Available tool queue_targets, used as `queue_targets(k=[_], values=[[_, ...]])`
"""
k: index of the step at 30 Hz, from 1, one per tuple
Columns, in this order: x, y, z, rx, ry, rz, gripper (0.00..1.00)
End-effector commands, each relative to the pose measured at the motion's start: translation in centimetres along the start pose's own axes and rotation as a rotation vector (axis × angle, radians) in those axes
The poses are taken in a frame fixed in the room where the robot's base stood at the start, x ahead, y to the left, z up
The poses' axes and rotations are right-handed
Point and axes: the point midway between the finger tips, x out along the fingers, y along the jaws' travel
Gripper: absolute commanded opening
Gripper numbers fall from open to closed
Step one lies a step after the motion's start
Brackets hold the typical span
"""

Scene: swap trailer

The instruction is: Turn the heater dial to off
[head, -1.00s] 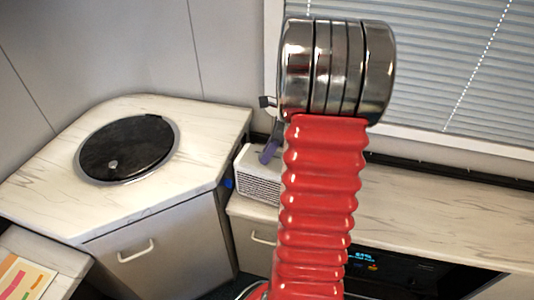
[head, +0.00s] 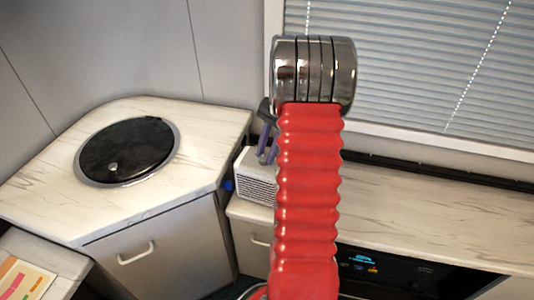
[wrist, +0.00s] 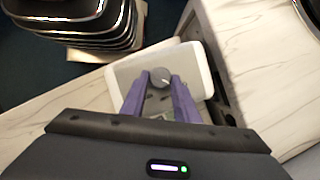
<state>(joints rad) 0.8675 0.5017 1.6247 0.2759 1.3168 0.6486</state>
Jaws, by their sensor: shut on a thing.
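The heater (head: 257,176) is a small white box with a grille front. It stands on the marble-patterned counter behind my red arm, which hides its right side. In the wrist view the heater (wrist: 198,66) shows from above, with a grey round dial (wrist: 160,77) on its top panel. My gripper (wrist: 160,88) has purple fingers, one on each side of the dial, and is shut on it. In the head view my gripper (head: 267,150) shows only partly at the heater's top, beside my arm. A pale pointer line shows on the dial.
A round black lid (head: 128,150) is set in the corner counter (head: 215,150) at left. Window blinds (head: 420,70) hang behind. A dark panel with a lit display (head: 365,258) sits below the right counter (head: 430,215), which is clear.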

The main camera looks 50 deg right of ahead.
Motion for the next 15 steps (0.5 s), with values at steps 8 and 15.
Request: queue_targets(k=[8,15], values=[[0.06,-0.26,0.02,-0.198,0.0,0.084,0.05],[0.03,-0.31,0.03,-0.291,0.0,0.122,0.05]])
